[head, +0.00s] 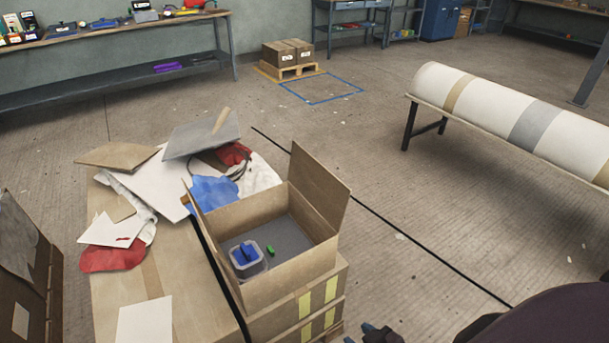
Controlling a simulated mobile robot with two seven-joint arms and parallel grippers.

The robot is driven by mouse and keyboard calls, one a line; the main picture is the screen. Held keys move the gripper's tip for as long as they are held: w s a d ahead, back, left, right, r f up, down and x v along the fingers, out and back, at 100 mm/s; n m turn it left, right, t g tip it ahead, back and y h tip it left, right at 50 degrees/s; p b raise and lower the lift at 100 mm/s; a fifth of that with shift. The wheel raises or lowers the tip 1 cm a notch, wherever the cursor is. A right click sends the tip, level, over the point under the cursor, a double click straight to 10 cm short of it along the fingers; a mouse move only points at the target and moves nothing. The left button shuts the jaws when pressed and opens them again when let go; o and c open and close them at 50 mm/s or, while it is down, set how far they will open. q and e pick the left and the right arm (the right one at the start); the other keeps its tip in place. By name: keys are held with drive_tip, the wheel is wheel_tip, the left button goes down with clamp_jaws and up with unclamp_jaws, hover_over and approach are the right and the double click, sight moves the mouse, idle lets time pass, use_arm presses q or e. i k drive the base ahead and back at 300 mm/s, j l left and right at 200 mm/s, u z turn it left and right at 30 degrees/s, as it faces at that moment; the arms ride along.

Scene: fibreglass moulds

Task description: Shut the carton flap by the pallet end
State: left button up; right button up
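An open brown carton (285,285) sits on the right end of a loaded pallet, on stacked boxes. One large flap (320,198) stands up along its right side, tilted outward. A second flap (192,212) stands up at the left side, seen nearly edge-on. Inside, on a grey floor, are a clear tub (238,270) with blue pieces and a small green piece (270,251). A dark gripper (380,334), apparently my right one, shows at the bottom edge, apart from the carton; its fingers are mostly cut off. My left gripper is not in view.
Loose boards (205,135), rags and sheets (115,255) lie on the load behind and left of the carton. A striped roll (510,115) rests on a stand at the right. Floor right of the carton is clear, with a black line (390,220) across it.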

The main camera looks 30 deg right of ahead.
sight(322, 189)
drive_tip(key=i+l+u, duration=0.2)
drive_tip(key=l, duration=0.45)
drive_tip(key=l+u, duration=0.15)
drive_tip(key=l, duration=0.45)
drive_tip(key=l+u, duration=0.2)
drive_tip(key=l, duration=0.45)
drive_tip(key=k+l+u, duration=0.15)
drive_tip(key=l, duration=0.5)
drive_tip(key=l+u, duration=0.2)
drive_tip(key=l, duration=0.45)
drive_tip(key=k+l+u, duration=0.15)
drive_tip(key=l, duration=0.5)
drive_tip(key=k+j, duration=0.15)
drive_tip(key=j, duration=0.15)
drive_tip(key=k+j+u, duration=0.15)
drive_tip(key=j, duration=0.15)
